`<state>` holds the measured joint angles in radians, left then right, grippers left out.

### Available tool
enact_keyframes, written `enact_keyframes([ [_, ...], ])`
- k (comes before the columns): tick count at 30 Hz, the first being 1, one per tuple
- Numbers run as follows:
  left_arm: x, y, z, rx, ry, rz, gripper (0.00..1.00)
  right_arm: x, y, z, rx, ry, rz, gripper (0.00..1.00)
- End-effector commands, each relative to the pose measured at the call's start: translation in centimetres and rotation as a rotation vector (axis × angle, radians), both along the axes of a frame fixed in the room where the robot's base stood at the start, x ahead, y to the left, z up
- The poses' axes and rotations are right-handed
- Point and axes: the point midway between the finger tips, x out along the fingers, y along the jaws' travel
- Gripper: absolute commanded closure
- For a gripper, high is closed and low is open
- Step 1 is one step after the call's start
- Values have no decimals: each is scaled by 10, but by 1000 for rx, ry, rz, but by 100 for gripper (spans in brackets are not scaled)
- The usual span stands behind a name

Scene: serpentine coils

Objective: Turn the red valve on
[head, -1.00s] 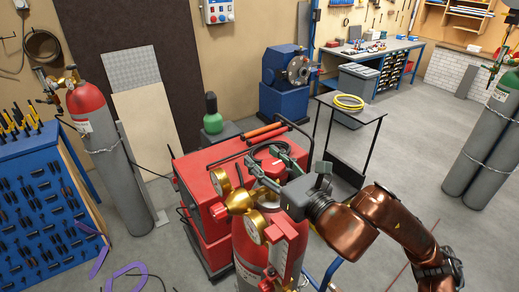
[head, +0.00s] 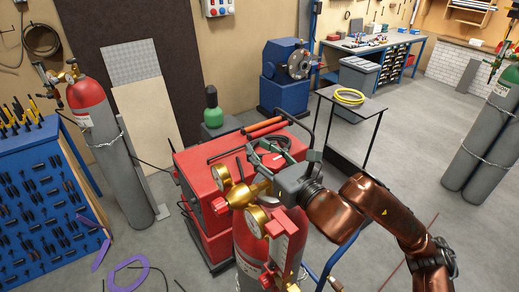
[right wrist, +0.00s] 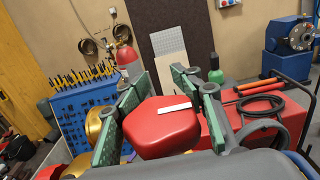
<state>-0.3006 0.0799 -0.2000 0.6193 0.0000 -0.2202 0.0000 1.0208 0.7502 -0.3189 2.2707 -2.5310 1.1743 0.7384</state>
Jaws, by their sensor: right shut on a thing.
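The red valve (right wrist: 165,125) is a rounded, many-sided red knob with a white mark on top, large in the right wrist view. My right gripper (right wrist: 160,105) has its green-padded fingers on either side of the knob and is shut on it. In the head view my right gripper (head: 270,154) reaches in from the right above the brass regulator (head: 247,194) of the front red gas cylinder (head: 252,242). The fingers partly hide the knob there. My left gripper is not in view.
A red machine (head: 203,170) stands close behind the cylinder, with orange rods (head: 266,127) on top. Gauges (head: 221,176) stick out beside my gripper. A small black table (head: 370,108) with a yellow coil stands behind right. Open floor lies to the right.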

Motion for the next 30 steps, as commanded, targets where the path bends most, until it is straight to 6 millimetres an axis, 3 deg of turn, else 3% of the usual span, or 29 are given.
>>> enact_keyframes([
  [5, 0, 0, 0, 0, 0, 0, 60, -1, 0, -1, -1, 2, 1, 95],
  [16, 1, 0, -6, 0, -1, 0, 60, -2, 1, -3, -1, 3, 26, 96],
  [30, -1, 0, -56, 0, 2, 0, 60, -10, 12, -7, 3, 5, 334, 97],
])
